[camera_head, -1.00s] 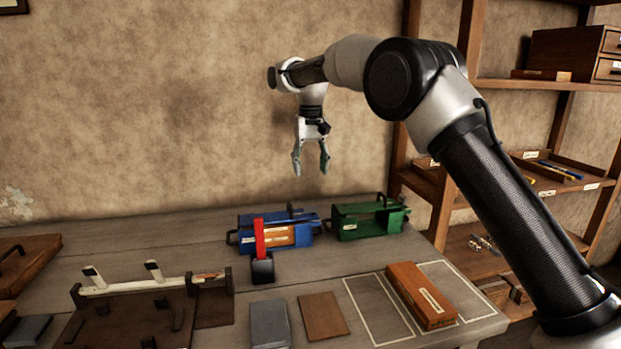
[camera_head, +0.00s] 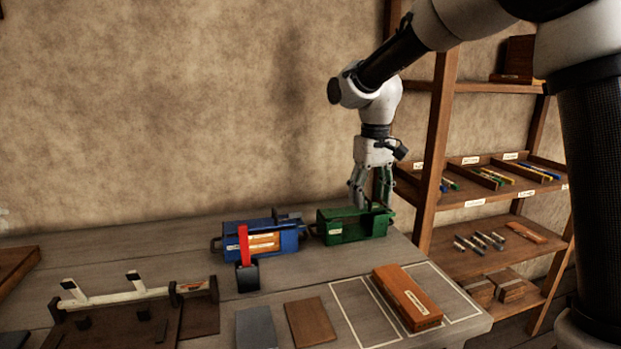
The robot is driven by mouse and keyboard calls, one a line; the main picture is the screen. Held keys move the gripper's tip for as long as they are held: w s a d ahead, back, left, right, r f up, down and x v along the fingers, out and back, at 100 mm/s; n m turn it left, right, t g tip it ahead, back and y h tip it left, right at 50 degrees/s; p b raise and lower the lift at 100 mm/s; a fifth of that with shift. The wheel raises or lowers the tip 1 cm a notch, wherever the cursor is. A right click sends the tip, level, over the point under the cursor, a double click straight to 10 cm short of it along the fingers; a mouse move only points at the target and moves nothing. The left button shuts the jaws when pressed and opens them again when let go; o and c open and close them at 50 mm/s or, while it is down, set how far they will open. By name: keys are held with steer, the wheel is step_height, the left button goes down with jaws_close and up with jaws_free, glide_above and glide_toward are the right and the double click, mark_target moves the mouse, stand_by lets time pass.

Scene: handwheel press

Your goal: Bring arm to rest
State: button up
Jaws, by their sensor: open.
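My gripper (camera_head: 371,200) is open and points down with nothing between its fingers. It hangs at the back right of the bench, in front of the wall and by the shelf's left post. In the picture its fingertips overlap the top of the green box (camera_head: 350,228); I cannot tell whether they touch it. My arm reaches in from the upper right, with its wrist (camera_head: 372,100) above the gripper.
On the bench stand a blue box (camera_head: 260,241), a black holder with a red strip (camera_head: 247,274), and an orange-brown block (camera_head: 407,297) in an outlined area. A wooden fixture (camera_head: 140,312) is at front left. The shelf (camera_head: 440,150) stands right, close to my arm.

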steer(key=s+d+r+m+t, duration=0.2)
steer(key=s+d, duration=0.9)
steer(key=s, duration=0.2)
steer(key=s+d+r+m+t, duration=0.2)
steer(key=s+d, duration=0.9)
steer(key=s, duration=0.3)
steer(key=shift+m, duration=0.3)
steer(key=shift+d, duration=0.1)
